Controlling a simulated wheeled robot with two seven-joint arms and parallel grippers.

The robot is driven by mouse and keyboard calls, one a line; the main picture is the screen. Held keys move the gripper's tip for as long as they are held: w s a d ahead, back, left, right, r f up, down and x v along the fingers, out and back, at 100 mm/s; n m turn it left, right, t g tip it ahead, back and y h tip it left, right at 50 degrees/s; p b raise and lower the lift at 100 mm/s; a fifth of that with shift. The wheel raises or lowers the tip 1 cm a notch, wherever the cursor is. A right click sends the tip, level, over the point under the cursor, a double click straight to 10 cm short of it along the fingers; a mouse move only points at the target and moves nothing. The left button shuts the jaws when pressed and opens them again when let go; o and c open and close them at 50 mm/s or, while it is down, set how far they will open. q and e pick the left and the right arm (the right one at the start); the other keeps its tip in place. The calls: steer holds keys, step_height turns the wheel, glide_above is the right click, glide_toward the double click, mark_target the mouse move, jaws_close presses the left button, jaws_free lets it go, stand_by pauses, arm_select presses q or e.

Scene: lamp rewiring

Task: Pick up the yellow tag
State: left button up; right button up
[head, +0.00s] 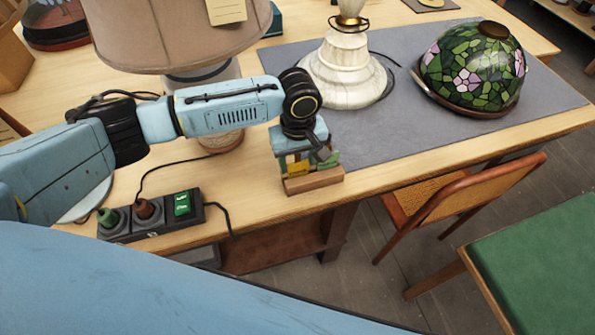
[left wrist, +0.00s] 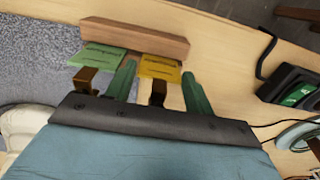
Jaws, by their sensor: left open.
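The yellow tag (head: 298,168) stands at a small wooden block (head: 315,183) near the table's front edge, beside a green tag (head: 329,161). In the left wrist view the yellow tag (left wrist: 160,68) is at the centre, with the green tag (left wrist: 100,55) to its left and the block (left wrist: 135,37) behind both. My left gripper (head: 308,152) is low over the block. In the wrist view its open fingers (left wrist: 158,76) lie either side of the yellow tag, with a gap to it. Contact cannot be told. My right gripper is out of view.
A black power strip (head: 150,215) with plugs and a green switch lies left of the block. A white lamp base (head: 343,70) and a stained-glass shade (head: 473,68) stand on the grey mat (head: 400,128). A beige-shaded lamp (head: 175,35) stands behind my left arm.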

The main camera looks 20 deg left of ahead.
arm_select(q)
steer(key=shift+f, duration=0.45)
steer(key=shift+r, duration=0.1)
steer(key=c, duration=0.6)
steer(key=shift+r, duration=0.1)
